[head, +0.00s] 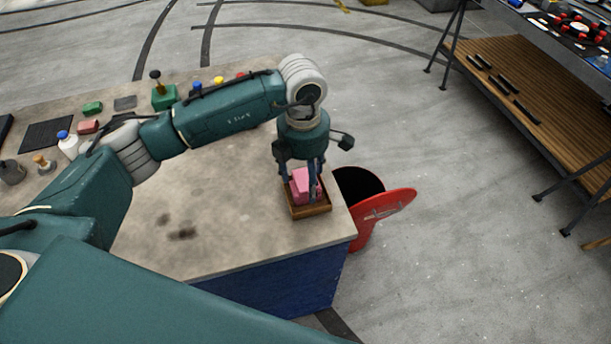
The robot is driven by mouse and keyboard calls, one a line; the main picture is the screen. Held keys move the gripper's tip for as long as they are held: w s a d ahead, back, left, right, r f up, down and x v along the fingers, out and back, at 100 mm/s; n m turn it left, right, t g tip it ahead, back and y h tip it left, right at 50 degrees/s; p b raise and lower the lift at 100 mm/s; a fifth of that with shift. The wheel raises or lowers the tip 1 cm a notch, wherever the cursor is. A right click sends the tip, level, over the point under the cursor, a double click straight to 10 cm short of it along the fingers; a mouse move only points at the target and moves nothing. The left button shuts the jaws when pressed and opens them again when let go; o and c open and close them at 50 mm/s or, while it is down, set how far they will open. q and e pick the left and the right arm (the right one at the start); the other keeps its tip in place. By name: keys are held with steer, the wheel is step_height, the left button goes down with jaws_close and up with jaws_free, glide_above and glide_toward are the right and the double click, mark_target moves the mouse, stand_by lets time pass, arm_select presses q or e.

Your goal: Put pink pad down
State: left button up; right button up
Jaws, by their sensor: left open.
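The pink pad (301,184) is at the right end of the table, in or on a small brown wooden tray (311,211). My left gripper (303,197) points down over the tray, with its fingers on either side of the pad. The gripper is open. The fingers hide part of the pad, so I cannot tell whether they touch it. My right gripper is not in view.
The grey table top (215,200) is mostly clear, with dark stains. A green block with a knob (164,97), a white bottle (68,146) and other small items stand at the back left. A red bin (364,236) with its lid stands beside the table's right end.

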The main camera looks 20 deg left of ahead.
mark_target(305, 180)
arm_select(q)
steer(key=shift+r+p, duration=0.25)
steer(key=shift+p, duration=0.05)
step_height(305, 180, up, 12)
steer(key=b, duration=0.4)
steer(key=shift+b, duration=0.35)
steer(key=shift+s+a, duration=0.1)
steer(key=shift+a, duration=0.05)
